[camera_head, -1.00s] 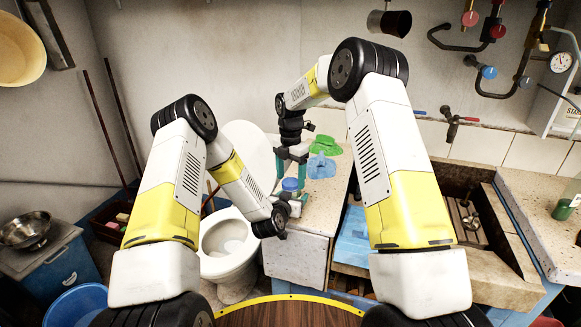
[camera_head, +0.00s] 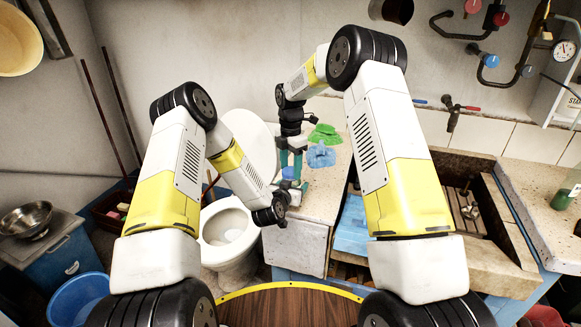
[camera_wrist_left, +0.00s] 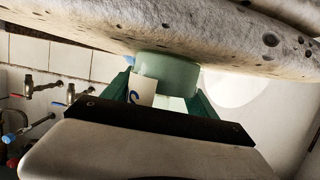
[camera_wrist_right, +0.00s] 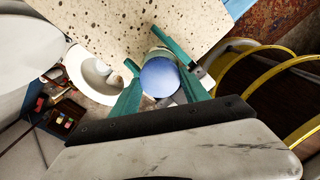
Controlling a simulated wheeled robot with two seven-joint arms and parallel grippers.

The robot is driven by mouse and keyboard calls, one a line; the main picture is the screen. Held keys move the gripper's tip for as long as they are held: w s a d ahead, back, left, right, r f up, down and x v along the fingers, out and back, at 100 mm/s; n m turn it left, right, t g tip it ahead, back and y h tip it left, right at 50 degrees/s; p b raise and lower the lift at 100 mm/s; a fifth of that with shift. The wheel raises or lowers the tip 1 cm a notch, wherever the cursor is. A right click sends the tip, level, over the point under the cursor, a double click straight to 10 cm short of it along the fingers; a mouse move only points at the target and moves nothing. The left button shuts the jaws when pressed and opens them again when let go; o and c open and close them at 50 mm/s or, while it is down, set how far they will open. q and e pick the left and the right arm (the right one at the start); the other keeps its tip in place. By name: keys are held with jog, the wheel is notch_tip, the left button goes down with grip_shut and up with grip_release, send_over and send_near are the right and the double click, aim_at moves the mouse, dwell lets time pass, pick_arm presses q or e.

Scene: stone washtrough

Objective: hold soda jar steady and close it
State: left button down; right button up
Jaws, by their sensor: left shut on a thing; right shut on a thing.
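The soda jar (camera_head: 291,184) stands on the counter's front left corner, largely hidden by my grippers in the head view. In the left wrist view its pale green body (camera_wrist_left: 170,72) and a label with a blue letter show between my left fingers. My left gripper (camera_head: 291,191) is shut on the jar body from the side, low over the counter. The round blue lid (camera_wrist_right: 159,77) is at the jar's top, between the green fingers of my right gripper (camera_head: 291,168). That gripper comes from above and is shut on the lid. Whether the lid is fully seated cannot be told.
The speckled counter (camera_head: 322,196) has a blue cloth (camera_head: 321,155) and a green cloth (camera_head: 324,134) behind the jar. A toilet (camera_head: 229,235) stands left of the counter. A stone sink (camera_head: 470,215) lies to the right, with a tap (camera_head: 453,113) above.

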jog(key=shift+m, duration=0.5)
jog(key=o, duration=1.6)
jog(key=shift+c, duration=0.2)
jog(key=shift+r, duration=0.1)
jog(key=shift+r, duration=2.15)
jog(key=shift+c, duration=0.3)
jog(key=shift+r+m, duration=0.6)
jog(key=shift+r, duration=1.15)
